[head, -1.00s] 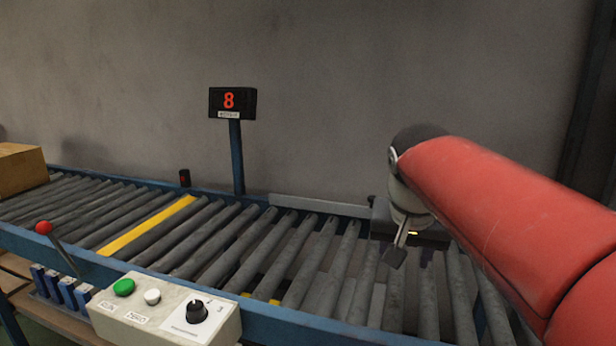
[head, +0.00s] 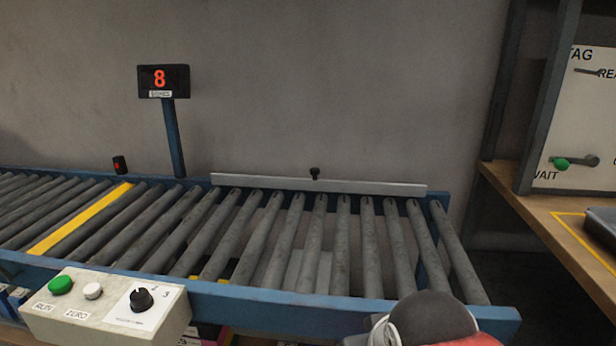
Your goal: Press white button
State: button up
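The white button (head: 93,291) is a small round cap on the pale control box (head: 105,318) at the lower left of the head view. The label ZERO is below it. To its left is a green button (head: 60,285) labelled RUN, and to its right a black knob (head: 141,299) on a white plate. Part of my arm shows at the bottom edge, right of the box. My gripper is out of view. Nothing covers the white button.
A blue-framed roller conveyor (head: 260,297) runs behind the box, with one yellow roller (head: 80,218). A wooden bench (head: 545,215) and a white panel (head: 590,120) stand at the right.

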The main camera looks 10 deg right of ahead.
aim_at(91, 291)
jog(key=u, duration=1.5)
